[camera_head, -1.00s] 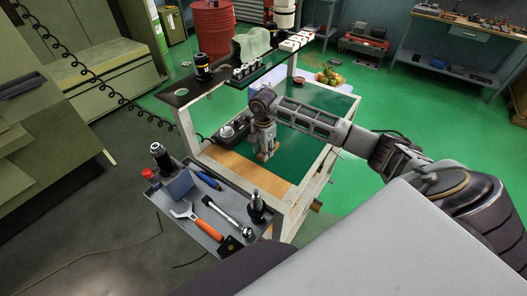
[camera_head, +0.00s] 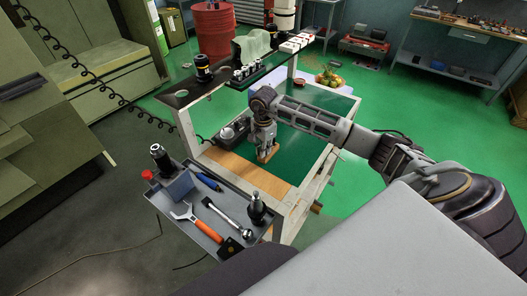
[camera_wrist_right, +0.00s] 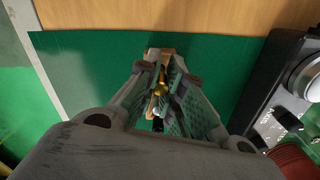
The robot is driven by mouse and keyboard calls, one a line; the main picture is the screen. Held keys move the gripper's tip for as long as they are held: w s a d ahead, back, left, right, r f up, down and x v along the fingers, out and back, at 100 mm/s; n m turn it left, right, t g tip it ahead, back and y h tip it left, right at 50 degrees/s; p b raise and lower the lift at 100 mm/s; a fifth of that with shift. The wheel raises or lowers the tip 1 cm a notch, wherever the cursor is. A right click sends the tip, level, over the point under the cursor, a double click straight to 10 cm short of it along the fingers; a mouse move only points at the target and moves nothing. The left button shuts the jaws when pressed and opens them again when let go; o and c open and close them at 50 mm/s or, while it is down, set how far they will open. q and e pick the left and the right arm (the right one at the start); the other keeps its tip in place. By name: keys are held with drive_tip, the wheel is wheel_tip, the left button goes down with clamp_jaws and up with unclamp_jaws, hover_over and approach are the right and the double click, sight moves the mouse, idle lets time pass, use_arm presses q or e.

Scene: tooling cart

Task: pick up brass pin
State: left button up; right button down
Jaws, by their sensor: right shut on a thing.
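My right gripper (camera_head: 265,146) is low over the cart's lower deck, pointing down. In the right wrist view its two green-padded fingers (camera_wrist_right: 165,90) are closed around the brass pin (camera_wrist_right: 161,88), a small golden shape between the fingertips. The fingers hide most of the pin. A small wooden block (camera_head: 269,155) is right at the fingertips, and its edge shows behind them in the wrist view (camera_wrist_right: 153,52). I cannot tell whether the pin touches the block. My left gripper is not in view.
The cart's lower deck has a green mat (camera_head: 300,145) and a bare wooden strip (camera_head: 245,170). A black device with a silver knob (camera_wrist_right: 300,82) stands beside the gripper. A grey tool tray (camera_head: 190,228) and the upper shelf (camera_head: 190,92) are close by. The mat's right side is clear.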

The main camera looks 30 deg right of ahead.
drive_tip(key=shift+r+b, duration=0.75)
drive_tip(key=shift+r, duration=3.8)
